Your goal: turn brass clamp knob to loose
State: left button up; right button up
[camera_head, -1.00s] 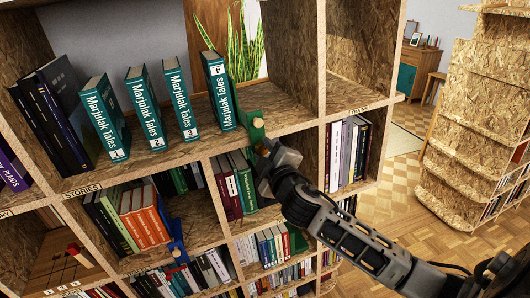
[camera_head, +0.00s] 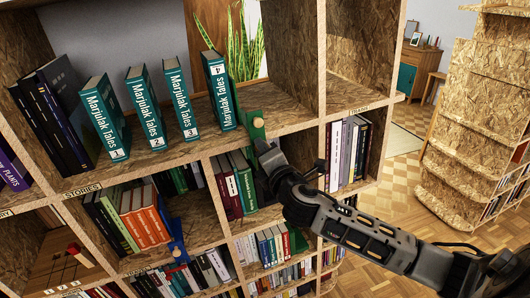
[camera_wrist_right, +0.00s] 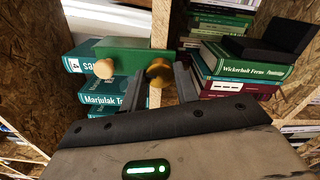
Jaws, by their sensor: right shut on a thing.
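A green clamp (camera_head: 256,129) sits on the front edge of the shelf, beside the green Marjulak Tales book 4 (camera_head: 218,90). One round knob (camera_head: 257,122) of the clamp shows above my right gripper (camera_head: 265,148). In the right wrist view the green clamp (camera_wrist_right: 122,55) carries a pale tan knob (camera_wrist_right: 104,68) at left and a darker brass knob (camera_wrist_right: 159,72) at right. My right gripper (camera_wrist_right: 160,88) is shut on the brass knob, a finger on either side. The tan knob is free. My left gripper is not in view.
Marjulak Tales books 1 (camera_head: 104,117), 2 (camera_head: 146,107) and 3 (camera_head: 180,98) stand on the same shelf. A blue clamp (camera_head: 177,243) is on the shelf below. Upright shelf boards stand close to my right gripper. The floor (camera_head: 400,210) at right is open.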

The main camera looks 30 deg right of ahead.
jog(key=shift+n, duration=0.9)
jog(key=shift+f, duration=0.1)
jog(key=o, duration=1)
jog(key=shift+c, duration=0.2)
jog(key=shift+s, duration=0.1)
pick_arm(q)
jog(key=b, duration=0.1)
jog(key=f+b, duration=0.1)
jog(key=b, duration=0.1)
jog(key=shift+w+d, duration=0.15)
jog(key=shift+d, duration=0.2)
pick_arm(e)
jog(key=v, duration=1.5)
jog(key=shift+s, duration=0.45)
